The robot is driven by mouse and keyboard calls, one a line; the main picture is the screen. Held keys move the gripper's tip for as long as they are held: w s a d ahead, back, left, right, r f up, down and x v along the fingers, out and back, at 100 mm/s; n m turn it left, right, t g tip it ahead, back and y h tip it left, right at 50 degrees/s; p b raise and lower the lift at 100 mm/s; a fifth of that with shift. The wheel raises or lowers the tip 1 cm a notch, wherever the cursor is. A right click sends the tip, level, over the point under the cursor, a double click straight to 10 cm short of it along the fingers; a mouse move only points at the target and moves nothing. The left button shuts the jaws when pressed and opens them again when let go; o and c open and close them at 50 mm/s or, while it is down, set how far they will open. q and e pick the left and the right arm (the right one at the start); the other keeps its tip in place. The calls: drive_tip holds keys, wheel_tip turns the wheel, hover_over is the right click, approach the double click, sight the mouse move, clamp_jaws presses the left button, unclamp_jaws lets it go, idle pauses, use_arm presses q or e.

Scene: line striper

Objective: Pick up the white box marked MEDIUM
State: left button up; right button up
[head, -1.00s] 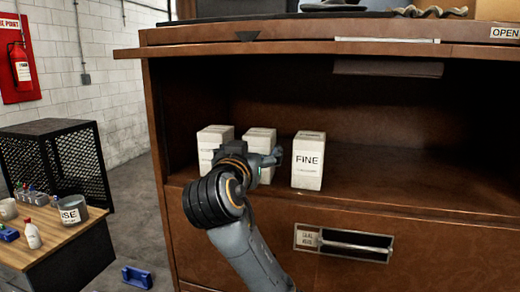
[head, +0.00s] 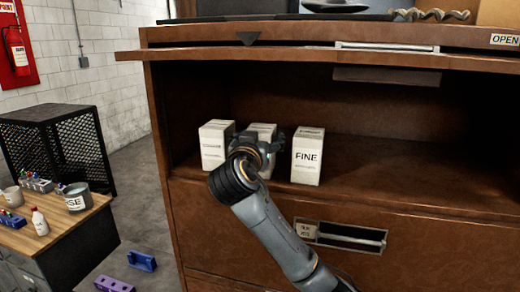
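Three white boxes stand upright in a row on the brown cabinet's open shelf. The right box (head: 308,157) reads FINE. The left box (head: 213,150) has a label too small to read. The middle box (head: 266,128) is mostly hidden behind my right gripper, with its top and part of its right side showing; its label is covered, so I cannot tell which box is marked MEDIUM. My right gripper (head: 262,143) is in front of the middle box, pointing into the shelf. Its fingers are not clear, nor whether they touch the box. My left gripper is out of view.
The brown cabinet (head: 440,235) has a shelf lip below the boxes and a projecting board (head: 220,54) above. The shelf right of FINE is clear. A wooden table (head: 75,222) with a bottle (head: 39,222) and a grey tub (head: 77,197) stands at left.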

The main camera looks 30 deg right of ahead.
drive_tip(key=shift+d, duration=0.1)
drive_tip(key=c, duration=0.9)
drive_tip(key=shift+r, duration=0.1)
